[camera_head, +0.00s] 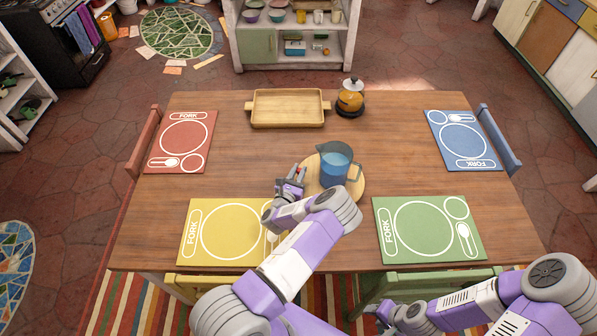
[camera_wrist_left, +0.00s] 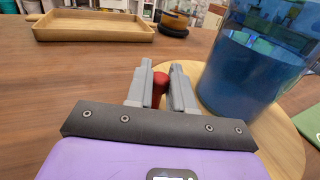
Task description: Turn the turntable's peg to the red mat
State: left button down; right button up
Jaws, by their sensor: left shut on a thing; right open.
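The turntable (camera_head: 354,190) is a round wooden disc near the middle of the table, with a blue jug (camera_head: 335,167) standing on it. The turntable also shows at the right of the left wrist view (camera_wrist_left: 275,140). Its red peg (camera_wrist_left: 160,85) stands between the fingers of my left gripper (camera_head: 296,176), which is shut on it at the disc's left edge. The jaws partly hide the peg. The red mat (camera_head: 182,140) lies at the table's far left. My right gripper (camera_head: 383,311) is open and empty, low by the green chair at the near edge.
A yellow mat (camera_head: 215,205) and a green mat (camera_head: 394,247) lie along the near edge, a blue mat (camera_head: 436,122) at far right. The table between turntable and red mat is clear.

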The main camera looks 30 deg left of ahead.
pick_arm(q)
jog(key=shift+w+d, duration=0.15)
jog(key=shift+d, duration=0.25)
jog(key=c, duration=1)
grip_release()
jog(key=shift+c, duration=0.2)
jog(key=shift+a, duration=0.1)
jog(key=shift+a, duration=0.15)
jog(key=shift+s+d+p, duration=0.2)
jog(key=shift+s, duration=1.05)
jog(key=shift+s+d+p, duration=0.15)
jog(key=shift+s, duration=1.15)
jog(key=shift+s+d+p, duration=0.2)
jog(key=shift+s, duration=1.05)
